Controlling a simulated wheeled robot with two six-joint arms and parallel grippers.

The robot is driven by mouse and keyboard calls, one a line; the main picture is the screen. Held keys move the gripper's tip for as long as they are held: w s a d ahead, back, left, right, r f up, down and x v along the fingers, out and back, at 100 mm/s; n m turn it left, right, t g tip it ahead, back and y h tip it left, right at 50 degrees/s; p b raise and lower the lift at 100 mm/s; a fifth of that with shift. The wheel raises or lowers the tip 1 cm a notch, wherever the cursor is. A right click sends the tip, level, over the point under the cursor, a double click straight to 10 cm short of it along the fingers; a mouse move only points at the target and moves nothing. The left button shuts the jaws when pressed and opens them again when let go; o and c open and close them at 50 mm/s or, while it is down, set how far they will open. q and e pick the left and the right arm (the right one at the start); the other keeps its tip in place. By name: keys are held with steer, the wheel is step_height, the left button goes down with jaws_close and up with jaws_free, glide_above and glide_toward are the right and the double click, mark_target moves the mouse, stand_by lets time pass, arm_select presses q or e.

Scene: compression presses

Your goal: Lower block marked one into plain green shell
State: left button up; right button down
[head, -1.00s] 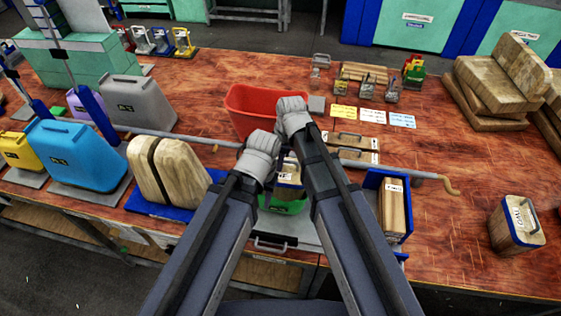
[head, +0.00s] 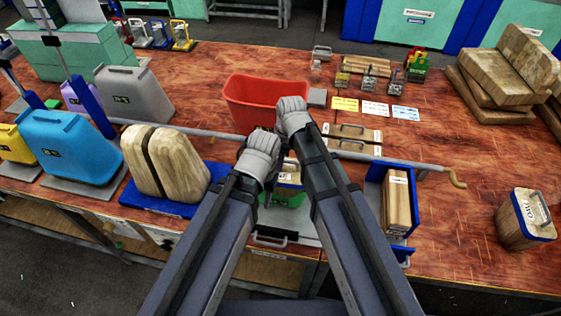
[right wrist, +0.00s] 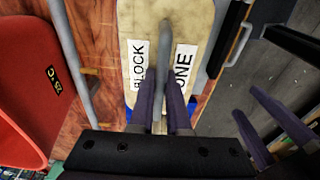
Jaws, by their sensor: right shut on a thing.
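The block marked one (right wrist: 163,20) is pale wood with white labels reading BLOCK and ONE; it also shows in the head view (head: 291,168). My right gripper (right wrist: 166,82) is shut on the grey handle on its top; in the head view it (head: 285,160) is mostly hidden by my arms. The plain green shell (head: 285,196) shows below the block near the table's front edge. Arms hide how deep the block sits in it. My left gripper (head: 266,180) is close beside; its fingertips are hidden in the head view.
A red bin (head: 262,98) stands just behind. A blue holder (head: 374,180) with a wooden piece is to the right, and a blue-rimmed wooden block marked two (head: 525,218) farther right. A long grey rod (head: 400,164) crosses the table. Bare tabletop lies at right.

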steer(key=shift+f+b, duration=0.55)
steer(key=c, duration=0.8)
jaws_free()
steer(key=shift+r, duration=0.1)
steer(key=r+p, duration=0.5)
steer(key=d+r+p, duration=0.1)
steer(key=r+p, duration=0.1)
steer(key=shift+s+r+p, duration=0.1)
steer(key=shift+r+p, duration=0.25)
steer(key=shift+p, duration=0.05)
steer(key=shift+f, duration=0.1)
